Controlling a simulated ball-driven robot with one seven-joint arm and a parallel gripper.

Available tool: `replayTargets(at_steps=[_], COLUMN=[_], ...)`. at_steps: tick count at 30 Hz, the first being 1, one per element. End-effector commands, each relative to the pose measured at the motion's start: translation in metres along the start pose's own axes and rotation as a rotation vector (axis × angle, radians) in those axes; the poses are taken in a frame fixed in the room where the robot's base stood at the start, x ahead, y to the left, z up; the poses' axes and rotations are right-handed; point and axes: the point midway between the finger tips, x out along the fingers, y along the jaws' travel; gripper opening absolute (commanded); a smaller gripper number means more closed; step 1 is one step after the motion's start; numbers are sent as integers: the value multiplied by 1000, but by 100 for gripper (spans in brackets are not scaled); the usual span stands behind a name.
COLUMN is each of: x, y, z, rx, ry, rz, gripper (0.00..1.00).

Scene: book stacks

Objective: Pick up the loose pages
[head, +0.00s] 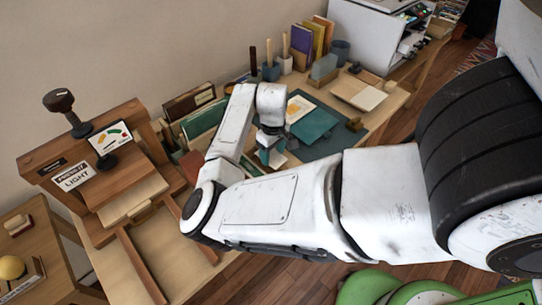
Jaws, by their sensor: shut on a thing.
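My gripper (271,147) reaches down over the left end of the dark work mat on the bench. It is shut on the loose pages (279,159), which show as a small pale patch at the fingertips. The arm hides much of them. I cannot tell whether they are clear of the bench.
A wooden press (128,190) with a "PRESS IT LIGHT" sign stands at the left. Upright books (200,115) stand behind my gripper. A teal cover (314,124) lies on the mat (342,138).

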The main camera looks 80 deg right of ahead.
Motion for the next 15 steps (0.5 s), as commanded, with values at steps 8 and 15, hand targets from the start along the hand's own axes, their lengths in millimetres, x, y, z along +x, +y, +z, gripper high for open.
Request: replayTargets(at_steps=[8, 15], x=[0, -7], y=[0, 0], z=[0, 0], rx=[0, 0], ry=[0, 1], rz=[0, 2], gripper=[34, 34])
